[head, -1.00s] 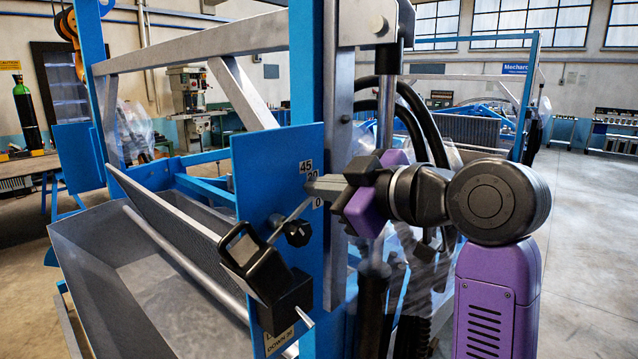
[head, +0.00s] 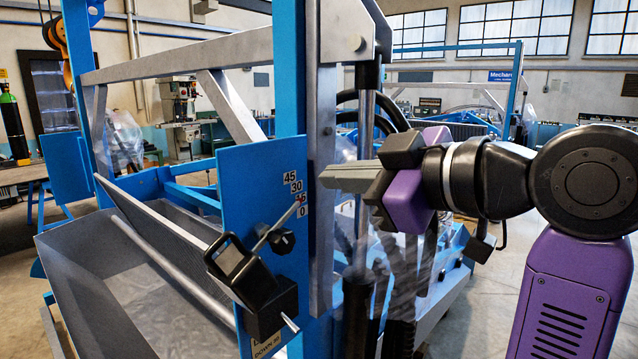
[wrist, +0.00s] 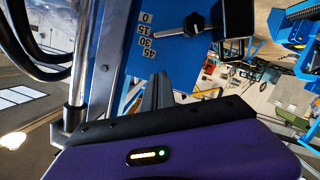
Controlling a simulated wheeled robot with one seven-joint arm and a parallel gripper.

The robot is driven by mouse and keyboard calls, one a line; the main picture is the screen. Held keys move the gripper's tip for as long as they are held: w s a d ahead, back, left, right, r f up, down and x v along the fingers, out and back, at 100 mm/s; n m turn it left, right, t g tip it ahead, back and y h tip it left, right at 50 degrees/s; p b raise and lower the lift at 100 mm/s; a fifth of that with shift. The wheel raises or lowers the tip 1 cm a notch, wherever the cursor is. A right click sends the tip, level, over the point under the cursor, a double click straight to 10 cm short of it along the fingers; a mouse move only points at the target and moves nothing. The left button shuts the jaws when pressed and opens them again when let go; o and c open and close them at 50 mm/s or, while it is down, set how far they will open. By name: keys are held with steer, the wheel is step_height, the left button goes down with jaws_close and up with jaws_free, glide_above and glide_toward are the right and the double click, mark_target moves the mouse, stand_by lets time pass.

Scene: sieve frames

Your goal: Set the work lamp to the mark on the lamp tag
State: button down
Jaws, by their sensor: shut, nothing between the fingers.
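The black work lamp (head: 250,285) hangs tilted on a blue plate (head: 245,180), with a black knob (head: 281,241) beside it. A thin silver rod (head: 280,223) runs from the lamp up to a scale (head: 297,194) marked 45, 30, 15 and 0; its upper end is close to the 15, where some red shows. The lamp tag (head: 266,345) is low on the plate, partly hidden by the lamp; its number is too small to read surely. My gripper (head: 322,178) is shut and empty, right of the scale and apart from the lamp. The wrist view shows its fingers (wrist: 157,92), scale and knob (wrist: 203,20).
A grey upright (head: 322,230) and a blue post stand just behind the plate. Black hoses (head: 385,110) and a cylinder rod are close to my gripper. A metal trough (head: 130,290) lies at left. Open floor shows at right.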

steer(key=s+a+f+g+y+b, duration=0.1)
steer(key=s+a+f+y+b, duration=0.15)
steer(key=s+a+f, duration=0.35)
step_height(320, 180, up, 5)
steer(key=m+t+y, duration=0.2)
steer(key=m+t, duration=0.1)
steer(key=m, duration=0.3)
glide_above(240, 270)
steer(key=shift+w+a+f, duration=0.1)
steer(key=shift+w+a, duration=0.1)
steer(key=shift+w, duration=0.1)
steer(key=f, duration=0.3)
steer(key=shift+s+d+f, duration=0.15)
steer(key=shift+s, duration=0.05)
steer(key=shift+s+f, duration=0.1)
steer(key=shift+f, duration=0.35)
steer(key=shift+f, duration=0.1)
